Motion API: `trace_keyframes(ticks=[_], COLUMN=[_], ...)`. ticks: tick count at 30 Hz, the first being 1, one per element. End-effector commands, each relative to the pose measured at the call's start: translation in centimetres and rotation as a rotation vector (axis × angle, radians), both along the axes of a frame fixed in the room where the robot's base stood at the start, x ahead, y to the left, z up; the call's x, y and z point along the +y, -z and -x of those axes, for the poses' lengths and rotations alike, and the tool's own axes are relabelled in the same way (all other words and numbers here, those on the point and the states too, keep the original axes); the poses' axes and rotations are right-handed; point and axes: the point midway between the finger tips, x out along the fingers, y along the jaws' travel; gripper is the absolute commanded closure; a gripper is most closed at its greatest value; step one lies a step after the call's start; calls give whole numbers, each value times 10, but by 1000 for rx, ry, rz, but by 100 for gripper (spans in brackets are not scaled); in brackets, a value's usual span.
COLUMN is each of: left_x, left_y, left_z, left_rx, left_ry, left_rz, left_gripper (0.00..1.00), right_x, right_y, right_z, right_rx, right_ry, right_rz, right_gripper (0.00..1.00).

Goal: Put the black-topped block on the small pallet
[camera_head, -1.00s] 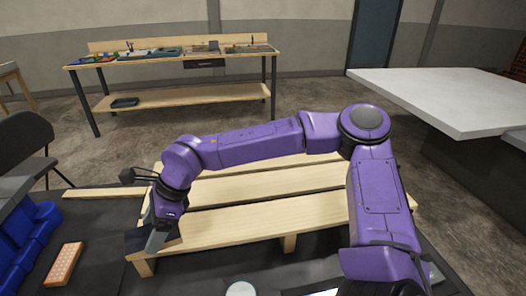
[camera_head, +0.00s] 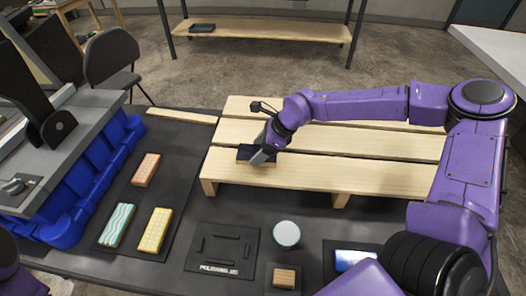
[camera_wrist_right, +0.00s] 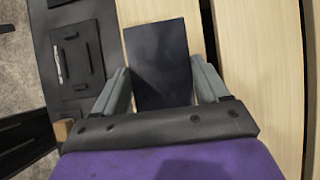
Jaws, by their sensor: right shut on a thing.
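My right gripper (camera_head: 262,153) is shut on the black-topped block (camera_head: 247,151), at the left end of the front slat of the small pallet (camera_head: 340,175). In the right wrist view the block's dark top (camera_wrist_right: 158,60) sits between the two grey fingers of the gripper (camera_wrist_right: 160,88), with pale slats of the pallet (camera_wrist_right: 255,70) beside and under it. Whether the block touches the slat or hovers just above it, I cannot tell. The block's lower part is mostly hidden. My left gripper is out of view.
On the dark bench left of the pallet lie an orange block (camera_head: 146,168), a teal wavy block (camera_head: 116,224) and a yellow block (camera_head: 156,230). Blue bins (camera_head: 85,185) line the left. A polishing jig plate (camera_head: 222,250) and a pale round piece (camera_head: 287,234) are in front. Most slats are bare.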

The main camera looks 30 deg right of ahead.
Motion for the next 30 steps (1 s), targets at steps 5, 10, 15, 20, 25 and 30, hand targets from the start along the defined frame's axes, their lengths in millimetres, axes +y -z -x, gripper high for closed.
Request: trace_keyframes(ticks=[5,10,15,20,25,30], left_x=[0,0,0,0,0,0], left_y=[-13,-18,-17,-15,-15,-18], left_z=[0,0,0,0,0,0], left_rx=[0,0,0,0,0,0], left_ry=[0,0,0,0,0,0], left_rz=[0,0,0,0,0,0], left_gripper=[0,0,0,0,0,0], right_x=[-12,-11,-11,-11,-11,-11], right_y=[22,43,44,46,46,43], right_z=[-1,-1,-2,-2,-2,-2], right_rx=[5,0,-2,-1,-1,-1], right_ry=[0,-1,0,0,0,0], right_rz=[3,1,1,1,1,1], right_gripper=[60,60,60,13,1,1])
